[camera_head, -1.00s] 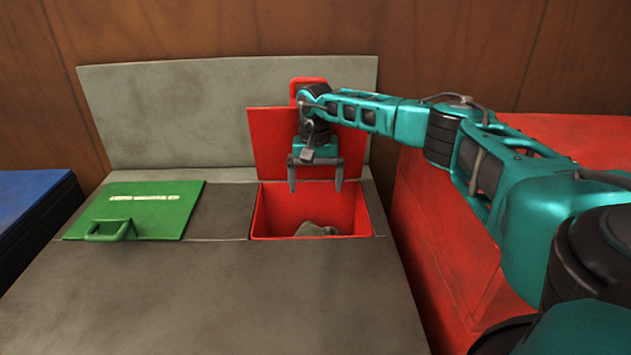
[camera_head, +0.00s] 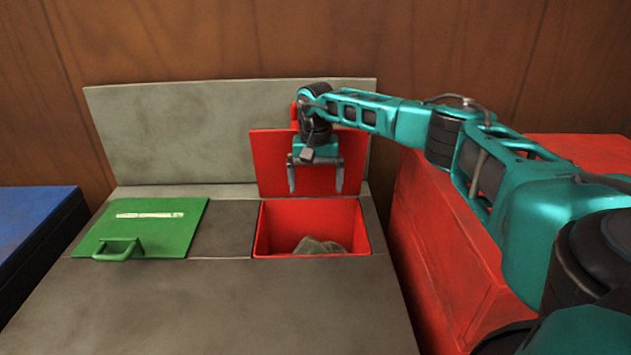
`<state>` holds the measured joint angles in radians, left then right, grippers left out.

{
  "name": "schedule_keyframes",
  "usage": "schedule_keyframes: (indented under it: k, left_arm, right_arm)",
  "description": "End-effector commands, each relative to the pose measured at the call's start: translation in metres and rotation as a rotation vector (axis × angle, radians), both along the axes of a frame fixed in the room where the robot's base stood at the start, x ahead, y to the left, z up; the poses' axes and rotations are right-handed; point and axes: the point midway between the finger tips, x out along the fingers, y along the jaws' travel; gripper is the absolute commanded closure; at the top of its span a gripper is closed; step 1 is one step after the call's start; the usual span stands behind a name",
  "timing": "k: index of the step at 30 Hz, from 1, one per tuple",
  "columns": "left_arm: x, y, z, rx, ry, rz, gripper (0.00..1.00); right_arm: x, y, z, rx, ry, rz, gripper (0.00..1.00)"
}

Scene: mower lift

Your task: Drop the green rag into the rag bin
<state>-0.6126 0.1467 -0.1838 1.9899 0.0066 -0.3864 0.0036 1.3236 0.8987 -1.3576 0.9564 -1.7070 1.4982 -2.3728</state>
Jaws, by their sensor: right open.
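The bin opening (camera_head: 285,221) has red inner walls and is set in a grey counter. Its red lid (camera_head: 275,163) stands raised behind it. A crumpled grey-green cloth (camera_head: 320,246), which looks like the rag, lies inside the bin, low down and partly hidden by the front rim. My right gripper (camera_head: 316,188) is above the back part of the bin opening, in front of the raised lid. Its fingers point down, apart, with nothing between them. My left gripper is not in view.
A shut green lid (camera_head: 145,225) with a handle is at the left of the counter (camera_head: 220,310). A grey panel (camera_head: 190,135) stands behind. A red box (camera_head: 445,235) is at the right and a blue one (camera_head: 35,220) at the left. The counter front is clear.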

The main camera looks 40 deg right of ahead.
Motion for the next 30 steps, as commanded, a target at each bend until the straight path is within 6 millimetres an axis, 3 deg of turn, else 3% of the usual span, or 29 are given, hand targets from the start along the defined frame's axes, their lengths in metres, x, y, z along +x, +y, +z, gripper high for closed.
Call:
schedule_keyframes:
  k: [3, 12, 18, 24, 30]
  left_arm:
    - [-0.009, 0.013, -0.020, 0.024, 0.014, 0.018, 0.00]
    - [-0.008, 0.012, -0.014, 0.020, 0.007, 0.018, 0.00]
    - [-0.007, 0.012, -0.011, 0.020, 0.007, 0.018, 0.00]
    - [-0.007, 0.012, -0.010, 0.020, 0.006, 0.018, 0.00]
    - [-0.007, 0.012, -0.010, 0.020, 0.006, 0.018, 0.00]
  right_arm:
    - [0.000, 0.000, 0.000, 0.000, 0.000, 0.000, 0.00]
    - [0.001, 0.000, 0.075, 0.000, -0.004, 0.000, 0.00]
    - [0.001, 0.000, 0.112, 0.000, -0.003, 0.000, 0.00]
    - [0.000, 0.000, 0.128, 0.000, -0.001, 0.000, 0.00]
    - [0.000, 0.000, 0.130, 0.000, 0.000, 0.000, 0.00]
